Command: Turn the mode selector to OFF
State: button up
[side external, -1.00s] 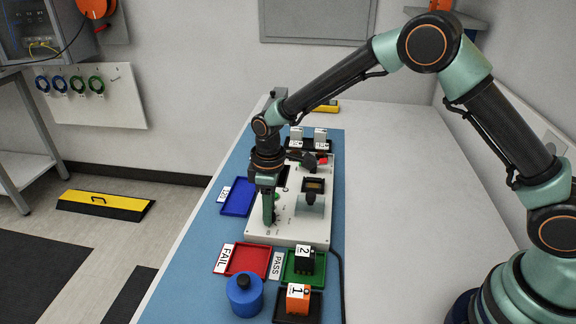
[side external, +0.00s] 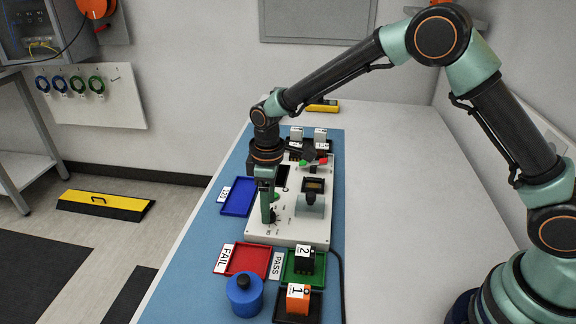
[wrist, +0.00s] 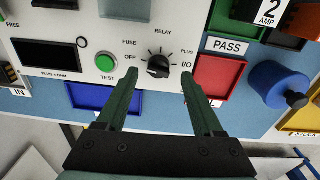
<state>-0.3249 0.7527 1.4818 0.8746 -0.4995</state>
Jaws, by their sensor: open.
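The mode selector (wrist: 158,67) is a black ribbed knob on the white panel (wrist: 220,65). Printed labels around it read OFF, FUSE, RELAY, PLUG and I/O, with OFF to its left in the wrist view. Its pointer is too small to read surely. My gripper (wrist: 160,82) is open, with one finger on either side of the knob in the wrist view; I cannot tell whether they touch it. In the side view my gripper (side external: 267,217) points down over the near left part of the panel, and the knob (side external: 276,215) shows partly beside it.
A green TEST button (wrist: 105,62) and a dark display (wrist: 50,54) lie left of the knob. A red tray (side external: 246,260), a green PASS tray (side external: 290,276), a blue tray (side external: 239,197) and a blue weight-like cylinder (side external: 244,295) surround the panel.

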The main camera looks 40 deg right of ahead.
aim_at(272, 216)
notch_tip(272, 216, up, 10)
jog(key=shift+s, duration=0.2)
jog(key=shift+r, duration=0.15)
jog(key=s+d+r+m+t, duration=0.3)
jog(key=s+d+r+m, duration=0.2)
jog(key=s+d+r, duration=0.35)
jog(key=s+d+m+t, duration=0.2)
jog(key=s+d+m, duration=0.2)
jog(key=s+d, duration=0.3)
jog(key=shift+s+d+r, duration=0.15)
jog(key=shift+s+r, duration=0.2)
jog(key=shift+s, duration=0.85)
